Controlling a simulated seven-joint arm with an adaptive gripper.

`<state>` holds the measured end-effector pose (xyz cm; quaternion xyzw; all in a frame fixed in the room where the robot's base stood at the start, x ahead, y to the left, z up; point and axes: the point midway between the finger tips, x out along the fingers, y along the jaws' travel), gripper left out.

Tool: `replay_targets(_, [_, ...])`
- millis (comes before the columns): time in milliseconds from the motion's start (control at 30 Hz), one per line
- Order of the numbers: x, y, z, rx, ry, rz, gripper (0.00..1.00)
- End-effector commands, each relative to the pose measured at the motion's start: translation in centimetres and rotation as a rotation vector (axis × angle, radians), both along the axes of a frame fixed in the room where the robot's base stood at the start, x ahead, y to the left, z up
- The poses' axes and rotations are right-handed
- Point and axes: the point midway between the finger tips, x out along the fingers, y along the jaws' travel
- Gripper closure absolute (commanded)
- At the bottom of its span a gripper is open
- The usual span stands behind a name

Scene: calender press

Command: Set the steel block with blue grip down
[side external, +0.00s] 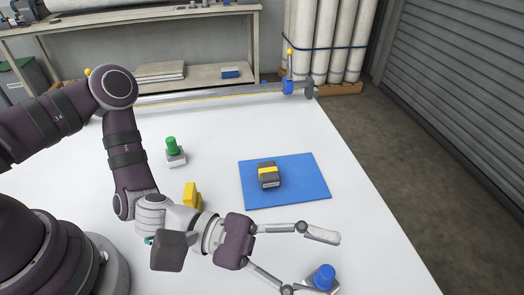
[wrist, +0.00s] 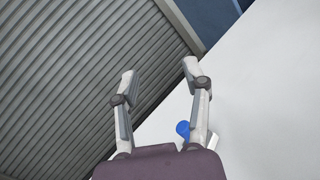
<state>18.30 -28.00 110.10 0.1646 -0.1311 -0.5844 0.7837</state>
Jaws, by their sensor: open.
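The steel block with the blue grip (side external: 324,276) is upright on the white table near its front right edge, beside the lower finger of my gripper (side external: 336,264). That finger partly hides its base. In the wrist view my gripper (wrist: 160,72) has its fingers spread wide with nothing clamped between them. The blue grip (wrist: 184,129) shows there just inside the right finger, which covers part of the block. I cannot tell whether the finger touches it.
A blue mat (side external: 305,188) bears a dark block with a yellow band (side external: 269,176). A green-gripped block (side external: 174,152) and a yellow object (side external: 191,195) stand left of it. A rail with a blue slider (side external: 288,87) runs along the back. The table right of the mat is clear.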

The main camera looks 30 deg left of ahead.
Motion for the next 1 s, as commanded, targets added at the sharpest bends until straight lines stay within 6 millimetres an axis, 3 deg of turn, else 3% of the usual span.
replay_targets(167, [-3.0,1.8,-1.0,0.349,-0.568,-0.387,0.53])
replay_targets(267, [-2.9,5.0,-2.4,0.604,-0.829,-0.589,0.53])
replay_targets(400, [-0.7,11.6,-2.3,1.008,-1.068,-0.795,0.53])
replay_targets(533, [1.1,18.4,0.9,1.385,-1.146,-0.871,0.53])
replay_targets(700, [0.2,25.1,5.9,1.721,-1.096,-0.81,0.53])
replay_targets(833, [-1.3,27.4,7.8,1.816,-1.05,-0.742,0.53])
replay_targets(1000, [-1.9,28.1,8.2,1.837,-1.033,-0.72,0.53])
